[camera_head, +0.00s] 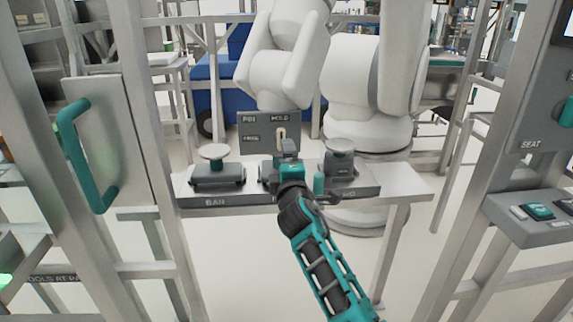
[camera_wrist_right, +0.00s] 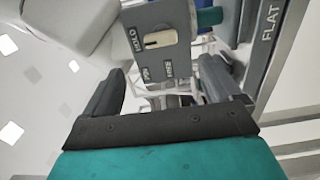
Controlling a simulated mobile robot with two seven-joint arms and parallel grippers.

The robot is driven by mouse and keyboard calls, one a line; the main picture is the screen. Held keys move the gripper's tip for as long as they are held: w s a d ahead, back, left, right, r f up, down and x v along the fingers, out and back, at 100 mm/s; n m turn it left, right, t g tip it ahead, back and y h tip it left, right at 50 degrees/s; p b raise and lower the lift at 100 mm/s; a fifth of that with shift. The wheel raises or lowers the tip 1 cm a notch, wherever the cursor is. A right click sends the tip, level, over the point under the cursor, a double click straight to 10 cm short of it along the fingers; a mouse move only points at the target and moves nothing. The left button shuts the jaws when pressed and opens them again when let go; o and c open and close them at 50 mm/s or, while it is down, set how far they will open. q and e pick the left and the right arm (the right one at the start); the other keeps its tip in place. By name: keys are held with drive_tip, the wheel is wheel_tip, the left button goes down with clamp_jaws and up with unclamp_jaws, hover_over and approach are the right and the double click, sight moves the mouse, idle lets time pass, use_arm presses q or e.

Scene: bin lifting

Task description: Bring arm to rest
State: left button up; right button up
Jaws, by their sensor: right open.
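My right arm (camera_head: 325,265), teal and dark grey, reaches up from the bottom of the head view to a white bench. Its gripper (camera_head: 290,150) is over the middle of the bench, in front of a grey panel (camera_head: 255,137) with a pale switch. In the right wrist view the two dark fingers (camera_wrist_right: 160,88) stand wide apart with nothing held between them. The panel (camera_wrist_right: 150,68) shows just beyond the fingers, with its pale switch. I cannot tell whether a finger touches anything. My left gripper is not in view.
A large white robot arm (camera_head: 365,85) stands behind. Metal frame posts rise on both sides; a door with a teal handle (camera_head: 75,150) is at left.

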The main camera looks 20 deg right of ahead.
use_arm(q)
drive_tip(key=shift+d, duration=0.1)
use_arm(e)
drive_tip(key=shift+f, duration=0.1)
drive_tip(key=s+a+f+m+g+y+p, duration=0.15)
drive_tip(key=s+f+m, duration=0.25)
drive_tip(key=s+f, duration=0.6)
drive_tip(key=s+a+f+m+g+y, duration=0.2)
drive_tip(key=s+f+m+g+y, duration=0.1)
drive_tip(key=s+f, duration=0.75)
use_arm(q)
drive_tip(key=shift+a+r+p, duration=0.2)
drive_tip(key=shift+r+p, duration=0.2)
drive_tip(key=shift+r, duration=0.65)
use_arm(e)
drive_tip(key=s+a+f+m+g+y, duration=0.2)
drive_tip(key=s+m, duration=0.3)
drive_tip(key=s, duration=0.8)
drive_tip(key=shift+s+a+f, duration=0.15)
drive_tip(key=shift+a+f, duration=0.2)
drive_tip(key=shift+f, duration=0.35)
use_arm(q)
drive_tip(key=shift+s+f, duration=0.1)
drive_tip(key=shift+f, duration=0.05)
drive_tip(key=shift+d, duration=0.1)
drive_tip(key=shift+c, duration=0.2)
use_arm(e)
drive_tip(key=shift+c, duration=0.2)
